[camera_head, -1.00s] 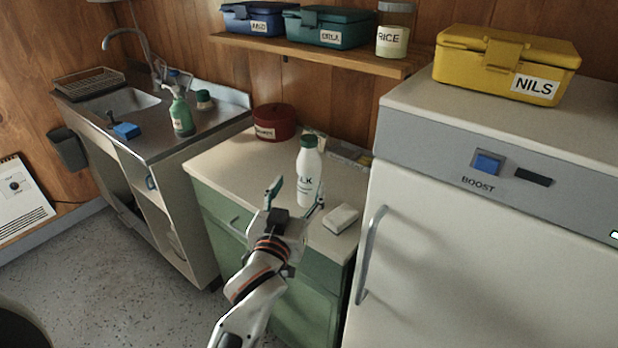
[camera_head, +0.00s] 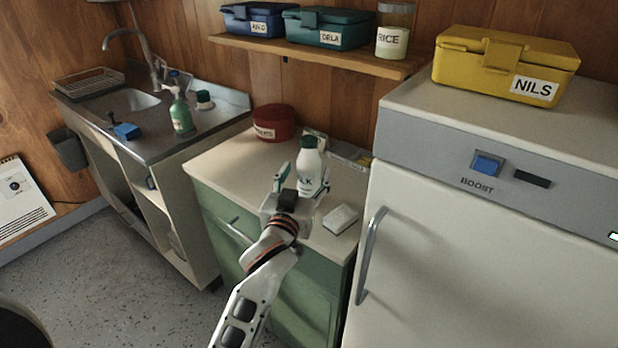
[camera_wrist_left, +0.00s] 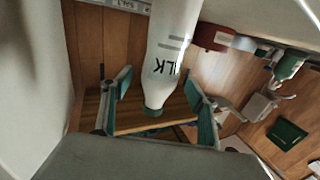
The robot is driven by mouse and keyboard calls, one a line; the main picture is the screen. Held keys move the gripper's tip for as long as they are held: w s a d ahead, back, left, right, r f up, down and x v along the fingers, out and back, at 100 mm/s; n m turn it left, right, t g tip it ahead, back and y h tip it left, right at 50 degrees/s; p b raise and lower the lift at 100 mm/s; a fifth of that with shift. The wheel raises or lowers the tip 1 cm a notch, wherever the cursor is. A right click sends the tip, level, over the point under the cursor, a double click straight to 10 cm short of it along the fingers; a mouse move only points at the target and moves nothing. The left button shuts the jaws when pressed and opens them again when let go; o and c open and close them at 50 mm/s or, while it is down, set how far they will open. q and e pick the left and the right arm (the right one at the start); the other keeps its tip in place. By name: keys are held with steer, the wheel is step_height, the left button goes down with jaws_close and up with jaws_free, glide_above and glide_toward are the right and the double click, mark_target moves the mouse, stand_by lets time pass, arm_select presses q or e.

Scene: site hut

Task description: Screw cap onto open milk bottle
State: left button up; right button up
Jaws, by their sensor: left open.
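A white milk bottle (camera_head: 310,172) with dark lettering stands upright on the cream worktop (camera_head: 225,160) of the green cabinet. A green cap (camera_head: 309,142) sits on its top; whether it is screwed tight I cannot tell. My left gripper (camera_head: 304,178) is open, with one finger on each side of the bottle. In the left wrist view the bottle (camera_wrist_left: 170,45) appears upside down with its green cap (camera_wrist_left: 153,111), between the two open fingers of my left gripper (camera_wrist_left: 158,88). I see no clear grip contact. My right gripper is out of view.
A white block (camera_head: 340,219) lies right of the bottle near the front edge. A red tin (camera_head: 274,123) and a grey labelled tray (camera_head: 350,156) are behind. The tall white fridge (camera_head: 480,240) borders the right. The worktop's left part is clear.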

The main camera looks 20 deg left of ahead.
mark_target(307, 142)
arm_select(q)
steer(key=shift+w, duration=1.1)
steer(key=c, duration=1.4)
steer(key=shift+c, duration=0.2)
steer(key=shift+r, duration=0.1)
step_height(307, 142, up, 10)
steer(key=shift+p, duration=1)
